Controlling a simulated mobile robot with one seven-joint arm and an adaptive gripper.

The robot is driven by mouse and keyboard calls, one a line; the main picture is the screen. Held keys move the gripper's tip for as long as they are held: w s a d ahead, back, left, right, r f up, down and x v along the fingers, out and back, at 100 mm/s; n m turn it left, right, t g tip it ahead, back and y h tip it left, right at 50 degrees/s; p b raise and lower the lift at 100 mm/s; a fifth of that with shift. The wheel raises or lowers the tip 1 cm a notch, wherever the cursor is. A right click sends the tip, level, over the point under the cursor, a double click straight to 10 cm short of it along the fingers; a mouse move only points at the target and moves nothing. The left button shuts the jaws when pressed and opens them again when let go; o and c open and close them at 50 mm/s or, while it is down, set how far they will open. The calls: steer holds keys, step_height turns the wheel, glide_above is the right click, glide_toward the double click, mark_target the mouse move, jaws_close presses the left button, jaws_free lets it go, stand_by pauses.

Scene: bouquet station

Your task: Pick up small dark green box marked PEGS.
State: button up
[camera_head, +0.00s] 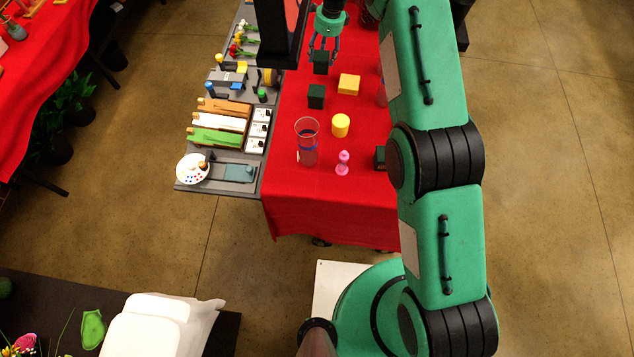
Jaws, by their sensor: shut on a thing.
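My gripper (322,56) is at the top middle, over the far part of the red-covered table. It is shut on a small dark green box (320,67), which sits between its fingertips. Any marking on this box is too small to read. Whether the box touches the cloth or is clear of it, I cannot tell. A second dark green box (316,96) stands a little nearer on the red cloth. A third dark box (380,157) is at the right, partly hidden behind my arm.
The red table (330,210) also holds a yellow-orange block (348,84), a yellow cylinder (340,125), a clear vase (307,145) and a pink figure-shaped bottle (342,164).

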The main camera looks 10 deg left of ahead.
steer(key=s+d+b, duration=0.1)
steer(key=s+d, duration=0.1)
steer(key=s, duration=0.6)
steer(key=shift+d+r, duration=0.3)
steer(key=shift+r, duration=0.05)
stand_by(0.4)
